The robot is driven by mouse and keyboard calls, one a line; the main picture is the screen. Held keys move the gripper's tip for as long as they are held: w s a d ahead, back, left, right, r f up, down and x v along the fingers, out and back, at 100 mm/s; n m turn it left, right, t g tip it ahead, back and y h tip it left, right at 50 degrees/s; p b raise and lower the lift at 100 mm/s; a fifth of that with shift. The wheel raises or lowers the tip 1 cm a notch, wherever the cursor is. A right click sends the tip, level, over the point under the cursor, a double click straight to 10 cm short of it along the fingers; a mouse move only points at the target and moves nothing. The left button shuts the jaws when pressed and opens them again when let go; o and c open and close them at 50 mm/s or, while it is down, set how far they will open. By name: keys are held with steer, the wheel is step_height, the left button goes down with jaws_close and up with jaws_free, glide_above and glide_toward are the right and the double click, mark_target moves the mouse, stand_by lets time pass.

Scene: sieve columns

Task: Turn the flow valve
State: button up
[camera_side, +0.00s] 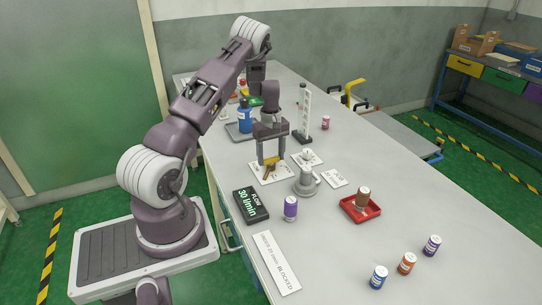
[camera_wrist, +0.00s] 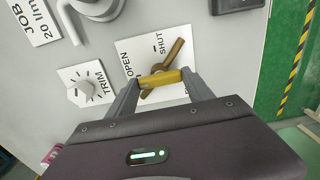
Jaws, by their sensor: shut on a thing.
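The flow valve's brown lever (camera_wrist: 176,50) lies at a slant over a white plate (camera_wrist: 130,50) marked OPEN and SHUT in the wrist view. A yellow bar (camera_wrist: 160,80) crosses over the lever. My gripper (camera_side: 270,160) is shut on this bar, one finger at each end; the fingers also show in the wrist view (camera_wrist: 162,79). I cannot tell whether bar and lever are joined. In the side view the lever (camera_side: 267,175) shows under the fingers. The black flow display (camera_side: 251,204) reads 30 l/min. The job card (camera_wrist: 36,20) reads 20 l/min.
A white TRIM knob (camera_wrist: 83,87) sits beside the valve plate. A grey metal fitting (camera_side: 306,182), a purple-labelled jar (camera_side: 290,208) and a red tray (camera_side: 347,208) with a brown jar stand nearby. A strip marked BLOCKED (camera_side: 276,262) lies at the front edge.

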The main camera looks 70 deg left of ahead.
steer(key=shift+a+r, duration=0.1)
steer(key=o, duration=1.4)
steer(key=shift+c, duration=0.2)
